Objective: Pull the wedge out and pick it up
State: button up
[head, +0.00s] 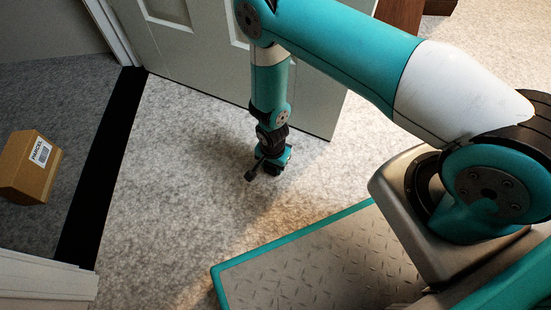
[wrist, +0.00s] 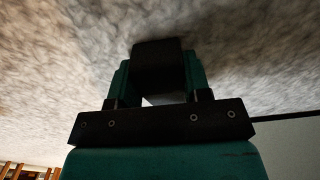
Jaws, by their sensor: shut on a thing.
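My gripper (head: 273,167) points down at the carpet, close to the lower part of the pale door (head: 190,50) in the head view. In the wrist view, its two teal fingers (wrist: 158,82) are shut on a dark, blocky wedge (wrist: 157,66). The wedge sits between the fingers, with carpet behind it.
A cardboard parcel (head: 30,168) lies on the carpet at the left, beyond a black threshold strip (head: 103,165). The pale carpet (head: 165,190) between the strip and my gripper is clear. A white panel edge (head: 45,280) stands at the lower left.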

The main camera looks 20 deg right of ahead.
jog(key=shift+s+a, duration=0.25)
jog(key=o, duration=1)
jog(key=shift+o, duration=0.2)
jog(key=shift+r, duration=0.15)
notch_tip(320, 180, up, 17)
jog(key=p, duration=1)
jog(key=shift+r, duration=0.1)
